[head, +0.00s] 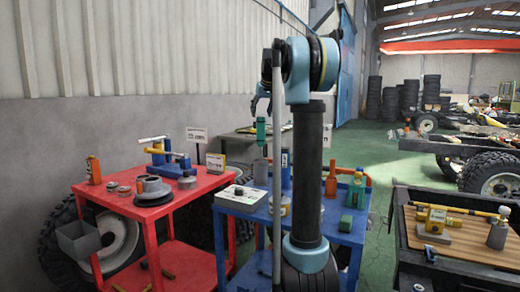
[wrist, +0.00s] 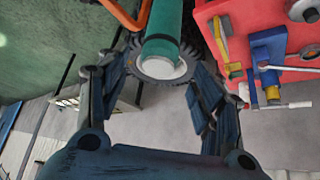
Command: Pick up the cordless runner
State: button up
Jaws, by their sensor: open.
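A green cylindrical tool (head: 261,131), which looks like the cordless runner, is upright just below my gripper (head: 263,104), above the blue cart (head: 345,237). In the wrist view the green cylinder (wrist: 164,28) shows end-on, with a pale round end and a dark toothed ring around it. My gripper (wrist: 160,62) is open, with one finger on each side of this end. I cannot tell whether either finger touches it. My arm hides part of the blue cart.
A red cart (head: 120,192) stands left with a blue vise (head: 160,156) and small parts. A white box (head: 240,196), an orange bottle (head: 331,181) and a green block (head: 355,191) stand on the blue cart. A dark bench with a wooden board (head: 475,240) is at right.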

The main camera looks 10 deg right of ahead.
aim_at(261, 119)
jog(key=x, duration=0.5)
jog(key=shift+s+d+f, duration=0.1)
jog(key=shift+s+d, duration=0.05)
jog(key=shift+s, duration=0.1)
grip_shut()
